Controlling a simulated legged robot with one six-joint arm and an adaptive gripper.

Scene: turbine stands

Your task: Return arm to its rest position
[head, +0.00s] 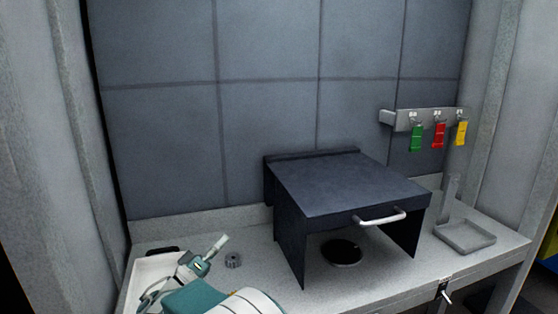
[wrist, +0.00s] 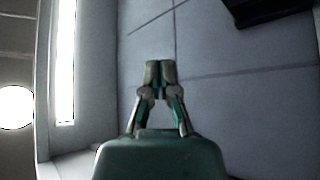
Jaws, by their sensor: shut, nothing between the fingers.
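In the wrist view my gripper (wrist: 160,66) points up the picture with its two fingertips together and nothing between them. It is in front of the grey panelled wall (wrist: 220,110), apart from anything I can see. In the head view teal and white parts of my arm show at the bottom left, low over the left end of the bench. I cannot make out the fingertips clearly there.
A dark box (head: 345,185) with a light handle, open below, stands mid-bench over a dark round disc (head: 342,252). A white tray (head: 150,268) is at left, beside a small grey knob (head: 233,260). Green (head: 416,138), red (head: 438,135) and yellow (head: 461,133) tags hang at right above a metal tray (head: 465,237).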

